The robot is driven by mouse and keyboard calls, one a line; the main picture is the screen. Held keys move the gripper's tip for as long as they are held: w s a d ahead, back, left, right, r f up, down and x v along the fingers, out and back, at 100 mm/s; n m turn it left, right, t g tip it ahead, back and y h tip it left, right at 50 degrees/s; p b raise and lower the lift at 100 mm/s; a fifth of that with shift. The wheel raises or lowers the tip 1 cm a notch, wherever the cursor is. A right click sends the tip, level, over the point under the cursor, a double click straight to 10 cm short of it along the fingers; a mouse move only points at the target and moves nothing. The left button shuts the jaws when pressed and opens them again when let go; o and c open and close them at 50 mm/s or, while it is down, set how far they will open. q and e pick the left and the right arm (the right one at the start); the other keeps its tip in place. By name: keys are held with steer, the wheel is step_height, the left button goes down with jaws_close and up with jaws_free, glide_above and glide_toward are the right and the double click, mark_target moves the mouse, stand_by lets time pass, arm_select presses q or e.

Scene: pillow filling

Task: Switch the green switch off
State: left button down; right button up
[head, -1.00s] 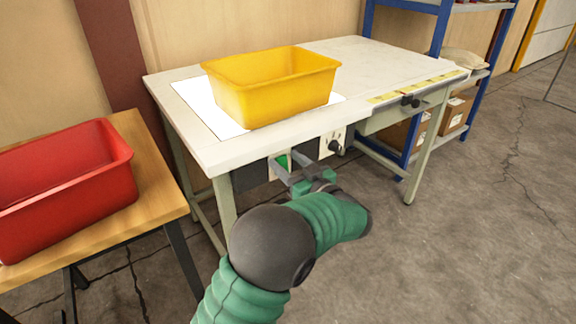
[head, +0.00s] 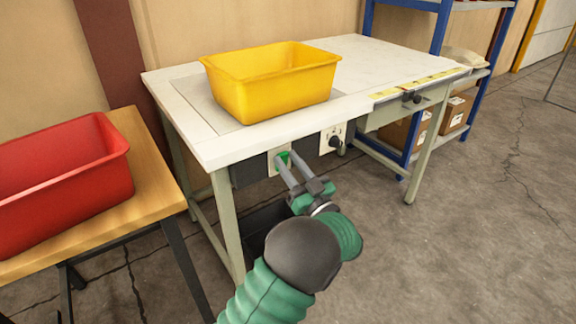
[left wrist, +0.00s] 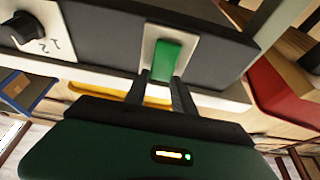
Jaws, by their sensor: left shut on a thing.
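The green switch (head: 283,157) sits on a pale plate on the dark panel under the front edge of the white table (head: 215,148). In the left wrist view the green switch (left wrist: 166,58) shows upright between the two fingertips. My left gripper (head: 290,164) reaches up to it from below, its fingers shut on the switch; the left wrist view shows the gripper (left wrist: 161,80) from behind. The inset panel (head: 198,100) in the tabletop looks grey and unlit. My right gripper is not in view.
A yellow bin (head: 270,85) stands partly on the inset panel. A black knob (head: 335,141) on a pale plate is right of the switch. A red bin (head: 65,190) rests on a wooden table (head: 150,180) at left. Floor at right is clear.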

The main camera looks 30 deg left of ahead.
arm_select(q)
steer(key=shift+f, duration=0.1)
steer(key=c, duration=1)
jaws_free()
steer(key=shift+d, duration=0.1)
steer(key=shift+c, duration=0.2)
steer(key=p+v, duration=0.5)
steer(key=v, duration=1.2)
steer(key=shift+f, duration=0.15)
